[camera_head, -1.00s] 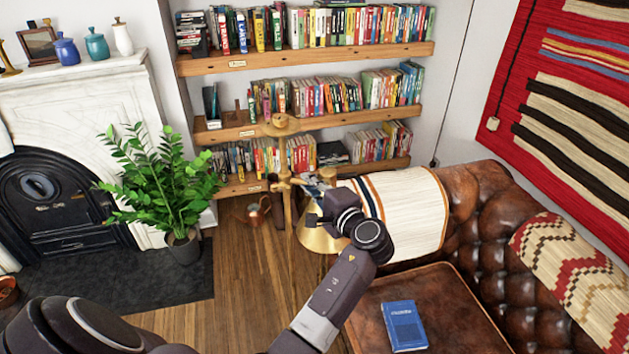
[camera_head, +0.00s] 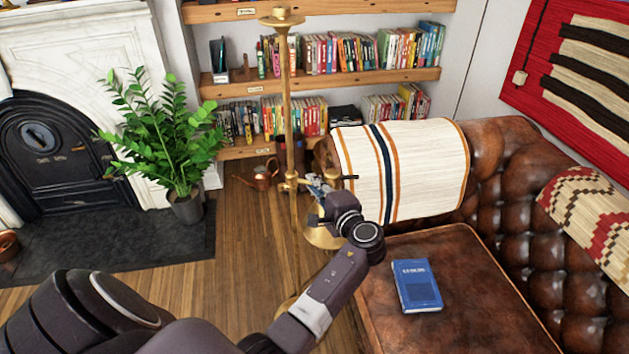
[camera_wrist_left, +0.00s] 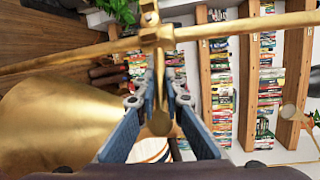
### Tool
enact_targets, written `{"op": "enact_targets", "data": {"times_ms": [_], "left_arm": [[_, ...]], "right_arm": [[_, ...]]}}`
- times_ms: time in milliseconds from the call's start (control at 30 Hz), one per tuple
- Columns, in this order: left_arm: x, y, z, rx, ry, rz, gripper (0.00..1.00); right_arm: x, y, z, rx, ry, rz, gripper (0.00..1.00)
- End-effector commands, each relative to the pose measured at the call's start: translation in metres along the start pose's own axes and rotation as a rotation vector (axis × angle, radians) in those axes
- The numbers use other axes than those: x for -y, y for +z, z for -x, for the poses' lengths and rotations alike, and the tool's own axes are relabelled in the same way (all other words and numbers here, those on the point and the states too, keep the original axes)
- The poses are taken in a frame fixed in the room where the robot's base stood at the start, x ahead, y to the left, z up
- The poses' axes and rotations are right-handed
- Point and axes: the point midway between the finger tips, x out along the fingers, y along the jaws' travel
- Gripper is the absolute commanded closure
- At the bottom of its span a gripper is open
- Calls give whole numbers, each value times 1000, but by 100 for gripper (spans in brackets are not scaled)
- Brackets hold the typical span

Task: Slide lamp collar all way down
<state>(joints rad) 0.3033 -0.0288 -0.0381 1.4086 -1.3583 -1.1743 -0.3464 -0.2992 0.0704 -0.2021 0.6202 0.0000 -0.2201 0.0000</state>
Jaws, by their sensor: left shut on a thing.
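The brass floor lamp's pole (camera_head: 287,90) stands upright in the head view, with a cup-like top. The lamp collar (camera_head: 290,183) sits around the pole, well below that top. My left gripper (camera_head: 322,190) is at the collar's right side. In the left wrist view, the pole runs across the picture and the collar (camera_wrist_left: 157,37) sits on it. My left gripper (camera_wrist_left: 160,100) is shut on the collar's brass stem between its blue fingers. The brass shade (camera_wrist_left: 60,118) fills the left side there; in the head view (camera_head: 322,238) my wrist partly hides it. My right gripper is not in view.
A leather sofa (camera_head: 505,150) with a striped throw stands at the right. A leather-topped surface (camera_head: 450,262) bears a blue book (camera_head: 416,285). A potted plant (camera_head: 165,130) stands left by the fireplace; bookshelves (camera_head: 330,82) are behind. Wood floor (camera_head: 235,225) is clear left of the pole.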

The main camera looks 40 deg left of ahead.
Motion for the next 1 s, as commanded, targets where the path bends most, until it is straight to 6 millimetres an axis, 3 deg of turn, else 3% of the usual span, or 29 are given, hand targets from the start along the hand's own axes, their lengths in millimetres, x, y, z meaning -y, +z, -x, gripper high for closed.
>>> {"op": "enact_targets", "data": {"times_ms": [133, 600, 633, 800, 1000], "left_arm": [[-14, 0, -4, 3, -2, 0, 100], [-19, 0, -4, 4, 3, -3, 100], [-19, 0, -4, 4, 4, -3, 90], [-19, 0, -4, 3, 3, -2, 73], [-17, -1, -3, 2, 1, -1, 73]], "right_arm": [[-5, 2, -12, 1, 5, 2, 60], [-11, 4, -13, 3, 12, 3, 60], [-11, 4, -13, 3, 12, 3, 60], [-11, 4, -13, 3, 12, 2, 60], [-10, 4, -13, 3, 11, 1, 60]]}}
